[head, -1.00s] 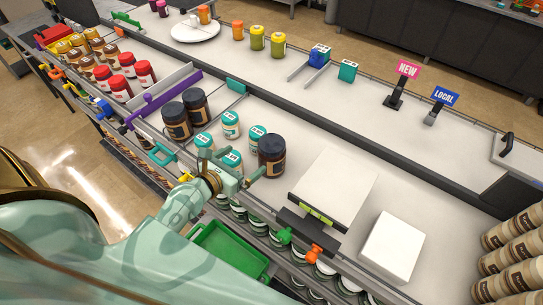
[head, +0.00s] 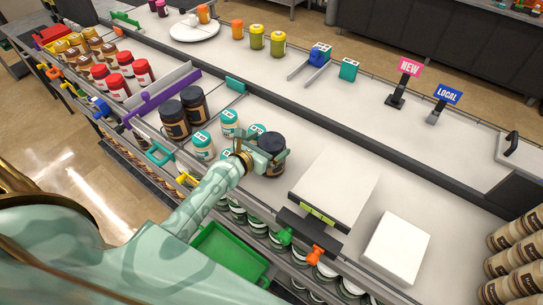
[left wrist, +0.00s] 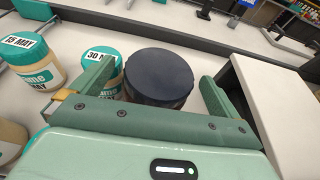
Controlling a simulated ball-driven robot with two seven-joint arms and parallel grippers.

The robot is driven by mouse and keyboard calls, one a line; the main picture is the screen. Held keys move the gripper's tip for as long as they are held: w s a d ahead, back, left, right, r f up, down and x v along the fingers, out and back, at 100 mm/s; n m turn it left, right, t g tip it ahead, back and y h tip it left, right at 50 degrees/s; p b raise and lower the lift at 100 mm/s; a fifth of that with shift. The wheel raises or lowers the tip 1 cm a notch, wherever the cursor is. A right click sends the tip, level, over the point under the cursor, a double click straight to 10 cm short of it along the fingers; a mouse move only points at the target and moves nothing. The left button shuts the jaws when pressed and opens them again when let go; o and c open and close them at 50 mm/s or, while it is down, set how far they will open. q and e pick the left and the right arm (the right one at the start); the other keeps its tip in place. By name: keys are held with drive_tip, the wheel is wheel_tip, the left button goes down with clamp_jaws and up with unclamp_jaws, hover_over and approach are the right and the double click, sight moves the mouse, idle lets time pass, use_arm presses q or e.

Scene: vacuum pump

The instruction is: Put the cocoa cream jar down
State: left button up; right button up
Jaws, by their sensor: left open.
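The cocoa cream jar (head: 271,157), dark brown with a black lid, stands upright on the white counter, just left of the scale. In the left wrist view its dark lid (left wrist: 158,76) shows between the two fingers. My left gripper (head: 266,153) is open, with its fingers on either side of the jar. A gap shows between the jar and the right finger; the left finger lies close to the jar. The jar's lower part is hidden by the gripper. My right gripper is not in view.
Small teal-lidded jars (head: 203,146) stand just left of the gripper, one close beside the left finger in the left wrist view. Two more dark jars (head: 174,120) stand further left. A scale (head: 335,186) and a white box (head: 397,246) are to the right.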

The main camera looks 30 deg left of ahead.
use_arm(q)
drive_tip(key=c, duration=2)
drive_tip(key=shift+r, duration=0.15)
drive_tip(key=shift+c, duration=0.2)
